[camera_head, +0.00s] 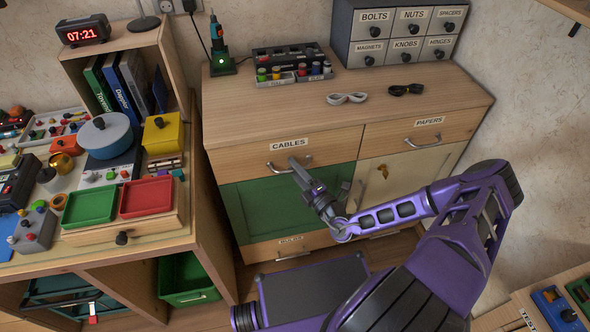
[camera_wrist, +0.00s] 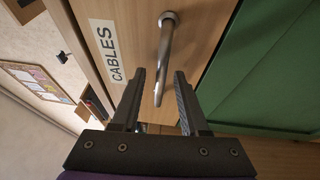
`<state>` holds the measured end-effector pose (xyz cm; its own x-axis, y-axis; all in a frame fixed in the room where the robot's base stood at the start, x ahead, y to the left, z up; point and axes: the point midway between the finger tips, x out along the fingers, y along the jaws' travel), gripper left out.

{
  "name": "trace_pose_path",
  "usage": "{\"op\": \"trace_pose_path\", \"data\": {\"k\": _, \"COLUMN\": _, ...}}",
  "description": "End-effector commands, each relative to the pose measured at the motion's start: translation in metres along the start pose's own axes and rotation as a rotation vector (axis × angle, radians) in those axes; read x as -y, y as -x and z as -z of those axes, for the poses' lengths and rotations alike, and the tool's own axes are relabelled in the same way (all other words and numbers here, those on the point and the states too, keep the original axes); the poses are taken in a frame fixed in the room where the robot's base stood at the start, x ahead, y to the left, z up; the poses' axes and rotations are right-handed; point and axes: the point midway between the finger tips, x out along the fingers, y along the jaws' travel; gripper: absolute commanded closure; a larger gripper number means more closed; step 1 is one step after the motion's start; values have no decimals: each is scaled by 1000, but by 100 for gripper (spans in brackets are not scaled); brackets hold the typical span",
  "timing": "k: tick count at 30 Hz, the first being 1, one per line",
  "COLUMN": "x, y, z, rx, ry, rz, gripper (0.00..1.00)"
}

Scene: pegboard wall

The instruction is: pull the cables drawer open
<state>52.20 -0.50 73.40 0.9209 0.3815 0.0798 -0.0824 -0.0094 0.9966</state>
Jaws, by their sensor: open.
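The cables drawer (camera_head: 240,158) is the upper left drawer of the wooden cabinet, with a white CABLES label (camera_head: 290,143). It looks shut, flush with the cabinet front. Its metal bar handle (camera_head: 276,167) is partly hidden in the head view by my gripper (camera_head: 297,168) at its right end. In the wrist view, the handle (camera_wrist: 165,55) runs lengthwise ahead of my gripper (camera_wrist: 159,80). Its near end lies between the two open fingers. I see no finger clearly closed on it. The label (camera_wrist: 107,48) is left of the handle.
A green door (camera_head: 275,200) is below the drawer. The papers drawer (camera_head: 420,130) with its own handle is to the right. Two cable bundles and a tool tray (camera_head: 292,68) lie on the cabinet top. A crowded workbench (camera_head: 190,215) stands to the left.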

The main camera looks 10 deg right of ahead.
Motion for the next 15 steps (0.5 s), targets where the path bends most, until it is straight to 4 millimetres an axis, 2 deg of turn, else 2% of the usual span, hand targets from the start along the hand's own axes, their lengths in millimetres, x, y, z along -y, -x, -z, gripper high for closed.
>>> {"op": "trace_pose_path", "data": {"k": 2, "x": 0, "y": 0, "z": 0, "rx": 0, "ry": 0, "rz": 0, "gripper": 58}}
{"op": "trace_pose_path", "data": {"k": 9, "x": 0, "y": 0, "z": 0, "rx": 0, "ry": 0, "rz": 0, "gripper": 100}}
{"op": "trace_pose_path", "data": {"k": 15, "x": 0, "y": 0, "z": 0, "rx": 0, "ry": 0, "rz": -1, "gripper": 100}}
